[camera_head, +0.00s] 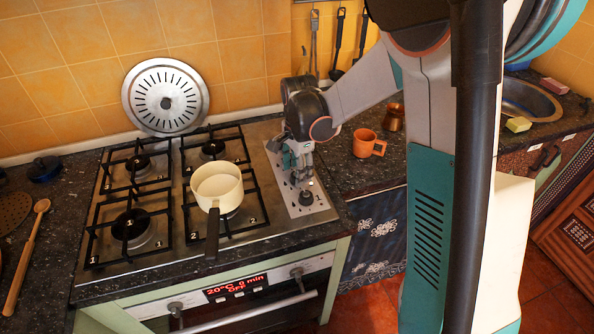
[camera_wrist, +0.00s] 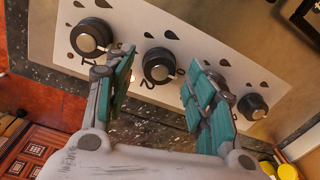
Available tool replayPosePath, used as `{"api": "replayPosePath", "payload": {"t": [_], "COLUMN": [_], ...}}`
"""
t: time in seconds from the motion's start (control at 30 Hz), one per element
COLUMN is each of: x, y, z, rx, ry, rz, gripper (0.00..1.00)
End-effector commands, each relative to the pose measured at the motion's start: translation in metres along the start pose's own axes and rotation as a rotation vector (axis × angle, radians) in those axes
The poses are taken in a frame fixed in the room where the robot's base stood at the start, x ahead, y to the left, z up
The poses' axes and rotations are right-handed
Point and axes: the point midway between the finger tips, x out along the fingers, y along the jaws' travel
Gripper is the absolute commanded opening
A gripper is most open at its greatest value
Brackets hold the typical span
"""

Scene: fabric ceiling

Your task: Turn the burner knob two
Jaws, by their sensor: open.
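The knob panel (camera_wrist: 62,52) carries a row of black knobs with silver caps. Knob two (camera_wrist: 159,66), with a "2" printed beside it, appears between the two teal fingers of my gripper (camera_wrist: 160,74) in the wrist view. The fingers are open; I cannot tell whether either one touches the knob. Knob one (camera_wrist: 92,37) is just left of the left finger. Another knob (camera_wrist: 252,106) is right of the right finger, and one more is partly hidden behind that finger. In the head view my gripper (camera_head: 298,163) is over the panel (camera_head: 318,207), hiding most of the knobs.
A cream saucepan (camera_head: 217,187) sits on the front right burner, its dark handle pointing forward. A round metal lid (camera_head: 165,97) leans on the tiled wall. An orange mug (camera_head: 368,143) and a copper pot (camera_head: 393,117) stand right of the hob.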

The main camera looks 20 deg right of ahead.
Motion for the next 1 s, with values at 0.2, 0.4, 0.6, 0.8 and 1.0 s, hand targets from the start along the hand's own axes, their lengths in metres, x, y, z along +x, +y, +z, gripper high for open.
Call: {"api": "replayPosePath", "payload": {"t": [0.2, 0.4, 0.6, 0.8, 1.0], "x": [-0.042, -0.08, -0.103, -0.109, -0.109], "y": [0.001, 0.001, 0.0, 0.0, 0.0], "z": [0.0, 0.0, 0.0, 0.0, 0.0], "rx": [0.0, 0.0, 0.0, 0.0, 0.0], "ry": [0.0, 0.0, 0.0, 0.0, 0.0], "rz": [0.0, 0.0, 0.0, 0.0, 0.0], "gripper": [0.5, 0.5, 0.5, 0.5, 0.5]}}
